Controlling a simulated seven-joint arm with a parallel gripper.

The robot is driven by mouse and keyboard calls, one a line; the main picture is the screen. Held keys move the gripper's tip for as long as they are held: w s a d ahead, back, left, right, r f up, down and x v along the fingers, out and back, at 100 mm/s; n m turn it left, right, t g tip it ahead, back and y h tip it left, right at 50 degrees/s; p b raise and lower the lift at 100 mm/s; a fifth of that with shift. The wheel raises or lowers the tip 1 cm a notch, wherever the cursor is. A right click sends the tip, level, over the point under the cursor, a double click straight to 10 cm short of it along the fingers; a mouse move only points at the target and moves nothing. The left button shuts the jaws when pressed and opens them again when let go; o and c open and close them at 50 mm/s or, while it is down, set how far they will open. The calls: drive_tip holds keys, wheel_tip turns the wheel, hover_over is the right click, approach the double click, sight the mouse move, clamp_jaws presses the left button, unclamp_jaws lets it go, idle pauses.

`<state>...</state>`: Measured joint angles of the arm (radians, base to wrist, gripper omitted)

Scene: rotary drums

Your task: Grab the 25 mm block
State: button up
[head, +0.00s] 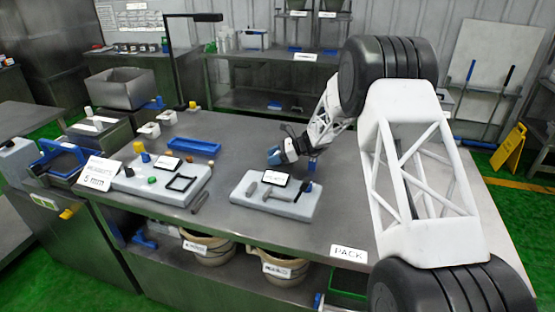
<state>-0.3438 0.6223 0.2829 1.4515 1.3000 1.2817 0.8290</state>
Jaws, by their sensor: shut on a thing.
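My gripper (277,156) hangs over the steel table, right of the blue tray and behind the front grey slab. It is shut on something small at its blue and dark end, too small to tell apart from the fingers. I cannot tell whether this is the 25 mm block. A small blue piece (312,163) stands on the table just right of the gripper. A grey slab (255,204) in front carries a grey bar, a labelled card and small dark pieces. No block shows a readable size mark.
A second grey slab (135,188) at left holds coloured knobs and a black frame. A card reading "5 mm" (98,174) stands at its left. A blue tray (194,146) lies behind. The table right of the front slab is clear, near the PACK label (349,253).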

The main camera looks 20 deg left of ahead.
drive_tip(key=shift+r, duration=0.15)
drive_tip(key=shift+c, duration=0.3)
wheel_tip(320, 180, up, 10)
idle(0.5)
drive_tip(key=shift+d, duration=0.1)
idle(0.5)
